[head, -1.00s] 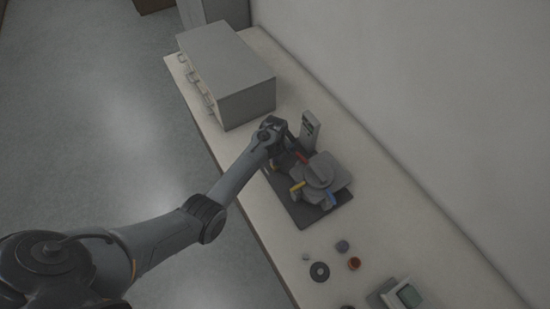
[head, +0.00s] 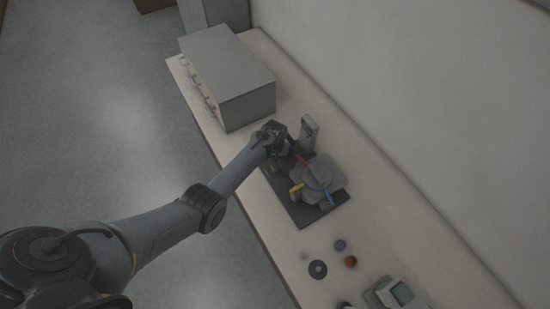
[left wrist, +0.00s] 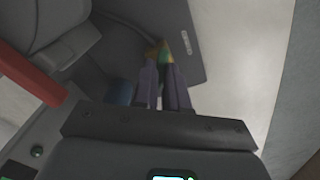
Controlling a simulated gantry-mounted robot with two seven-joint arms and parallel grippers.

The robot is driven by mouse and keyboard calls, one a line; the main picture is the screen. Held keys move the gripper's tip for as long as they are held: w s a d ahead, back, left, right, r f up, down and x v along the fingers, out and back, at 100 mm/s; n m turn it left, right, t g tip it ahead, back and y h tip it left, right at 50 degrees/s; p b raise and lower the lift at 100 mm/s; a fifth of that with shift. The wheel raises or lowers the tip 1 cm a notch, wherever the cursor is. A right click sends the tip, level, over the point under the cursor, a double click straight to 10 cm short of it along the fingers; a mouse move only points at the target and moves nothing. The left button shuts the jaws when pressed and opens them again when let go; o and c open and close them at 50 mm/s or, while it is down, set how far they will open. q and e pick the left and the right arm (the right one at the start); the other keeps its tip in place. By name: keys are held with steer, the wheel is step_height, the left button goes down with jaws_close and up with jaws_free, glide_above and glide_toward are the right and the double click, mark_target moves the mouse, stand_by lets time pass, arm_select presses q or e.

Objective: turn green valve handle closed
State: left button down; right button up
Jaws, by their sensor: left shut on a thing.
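The mounting press (head: 322,172) stands on a dark base plate (head: 304,215) on the bench, with red, yellow and blue handles around its grey top. My left gripper (left wrist: 163,88) is at the press's far left side. In the left wrist view its fingers are close together on a slim handle with a green and yellowish tip (left wrist: 166,52), which I take to be the green valve handle. In the head view my wrist hides that handle. The press's red handle (left wrist: 30,78) shows at the left of the wrist view. My right gripper is not in view.
A grey drawer cabinet (head: 240,88) stands behind my left wrist. A small upright grey unit (head: 309,133) is beside the press. Nearer lie a dark ring (head: 317,269), an orange-brown cup (head: 350,261) and a device with a screen (head: 402,293).

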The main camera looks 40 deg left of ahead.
arm_select(q)
steer(key=m+p, duration=0.1)
steer(key=m, duration=0.4)
steer(key=shift+m, duration=0.3)
steer(key=m, duration=0.5)
steer(key=shift+p, duration=0.35)
steer(key=shift+m, duration=0.3)
steer(key=c, duration=1.2)
jaws_free()
steer(key=shift+o, duration=0.2)
